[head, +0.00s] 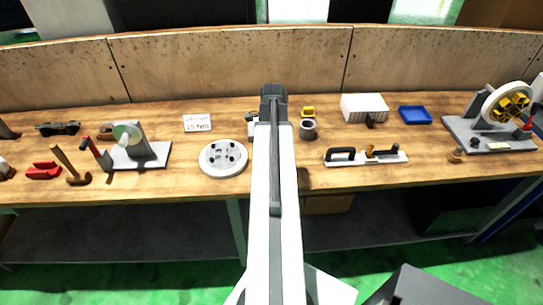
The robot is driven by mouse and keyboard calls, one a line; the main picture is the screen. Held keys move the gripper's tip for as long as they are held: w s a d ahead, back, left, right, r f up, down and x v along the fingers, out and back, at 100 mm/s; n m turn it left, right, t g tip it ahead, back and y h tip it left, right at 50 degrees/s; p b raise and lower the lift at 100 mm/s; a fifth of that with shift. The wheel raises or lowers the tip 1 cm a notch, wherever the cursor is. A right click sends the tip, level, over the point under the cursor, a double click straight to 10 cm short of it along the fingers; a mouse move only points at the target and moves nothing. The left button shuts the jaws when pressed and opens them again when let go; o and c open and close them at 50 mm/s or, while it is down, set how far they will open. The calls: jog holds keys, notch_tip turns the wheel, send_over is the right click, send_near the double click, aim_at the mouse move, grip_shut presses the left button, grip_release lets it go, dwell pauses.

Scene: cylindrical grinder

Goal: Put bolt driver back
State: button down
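My arm reaches straight out over the middle of the bench, and my gripper (273,92) is at its far end near the back of the tabletop. The fingers are too small and foreshortened to show whether they are open, shut or holding anything. No tool is plainly marked as the bolt driver. A red-handled tool (96,152) leans by the left grey stand (150,152). A white tray (365,157) right of my arm holds a black-handled tool (340,154) and small orange and black pieces. My arm hides part of the bench.
The wooden bench (215,182) has a back wall behind it. A round plate with dark knobs (223,157) lies left of my arm. A grey cylinder (308,130), white box (364,107), blue tray (415,115) and wheel fixture (490,118) stand to the right. A hammer (75,172) lies left.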

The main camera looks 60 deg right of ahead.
jog(key=shift+f, duration=0.8)
jog(key=shift+r, duration=0.2)
jog(key=shift+f, duration=0.2)
jog(key=c, duration=1)
grip_release()
jog(key=shift+r, duration=0.1)
notch_tip(320, 180, up, 12)
jog(key=p, duration=1.2)
jog(key=shift+r, duration=0.25)
jog(key=shift+f, duration=0.1)
